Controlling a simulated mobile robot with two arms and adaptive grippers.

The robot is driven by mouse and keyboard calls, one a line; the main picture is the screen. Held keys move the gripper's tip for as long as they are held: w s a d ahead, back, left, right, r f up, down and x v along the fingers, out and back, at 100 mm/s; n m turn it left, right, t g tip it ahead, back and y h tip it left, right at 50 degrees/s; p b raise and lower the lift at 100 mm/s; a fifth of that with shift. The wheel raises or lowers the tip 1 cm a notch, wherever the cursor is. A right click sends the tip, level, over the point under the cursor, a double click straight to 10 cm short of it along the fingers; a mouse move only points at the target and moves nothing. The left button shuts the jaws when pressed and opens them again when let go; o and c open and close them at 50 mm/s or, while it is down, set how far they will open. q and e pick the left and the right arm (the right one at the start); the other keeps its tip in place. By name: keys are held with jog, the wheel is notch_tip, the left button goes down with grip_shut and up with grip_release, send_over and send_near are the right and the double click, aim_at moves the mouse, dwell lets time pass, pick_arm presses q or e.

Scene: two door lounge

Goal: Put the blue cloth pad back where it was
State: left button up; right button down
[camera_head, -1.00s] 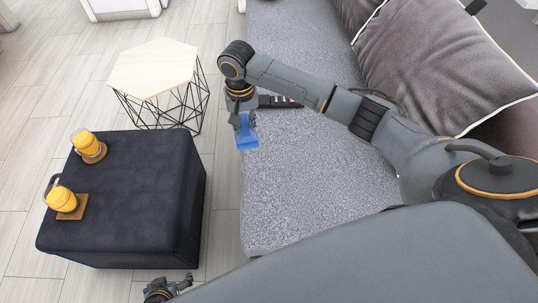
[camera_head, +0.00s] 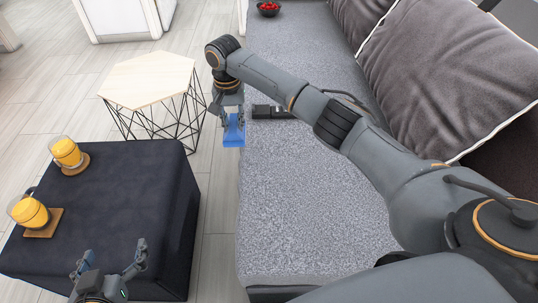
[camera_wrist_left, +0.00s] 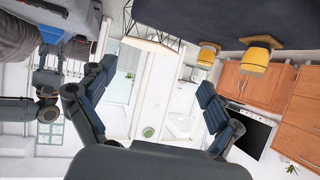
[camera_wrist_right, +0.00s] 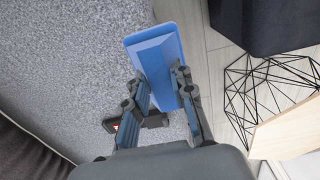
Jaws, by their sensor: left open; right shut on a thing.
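The blue cloth pad (camera_head: 234,136) is held in my right gripper (camera_head: 233,122) above the sofa's left edge. In the right wrist view the blue pad (camera_wrist_right: 157,55) is a flat blue slab with a raised ridge between the two fingers (camera_wrist_right: 165,90). A small blue patch also shows by my right arm in the left wrist view (camera_wrist_left: 50,35). My left gripper (camera_head: 110,255) is open and empty at the front of the dark ottoman (camera_head: 130,200). Its fingers also stand wide apart in the left wrist view (camera_wrist_left: 150,95).
Two yellow-filled mugs (camera_head: 66,152) (camera_head: 29,213) stand on coasters on the ottoman. A hexagonal wood-top wire table (camera_head: 148,80) stands behind it. A black object (camera_head: 272,112) lies on the grey sofa seat (camera_head: 300,190). A bowl of red fruit (camera_head: 268,9) sits farther back. Much of the seat is clear.

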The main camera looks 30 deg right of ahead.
jog(key=s+d+f+b, duration=0.1)
jog(key=d+f, duration=0.1)
jog(key=s+d+f+b, duration=0.1)
jog(key=s+d+f, duration=0.1)
jog(key=d+f, duration=0.1)
jog(key=s+d+f+b, duration=0.1)
jog(key=d+f, duration=0.1)
jog(key=d, duration=0.1)
jog(key=shift+s+d+f, duration=0.1)
jog(key=shift+s+f, duration=0.2)
jog(key=shift+s, duration=0.05)
jog(key=shift+s+d+f, duration=0.15)
jog(key=shift+f, duration=0.1)
notch_tip(320, 180, down, 3)
jog(key=shift+d+b, duration=0.15)
jog(key=shift+b, duration=0.7)
jog(key=shift+f, duration=0.15)
pick_arm(q)
notch_tip(320, 180, up, 20)
jog(key=s+d+t+h, duration=0.1)
jog(key=t+h, duration=0.3)
jog(key=t, duration=0.9)
jog(key=shift+s+d+r+m, duration=0.15)
jog(key=shift+s+d+m, duration=0.15)
jog(key=shift+d, duration=0.5)
jog(key=shift+w, duration=0.1)
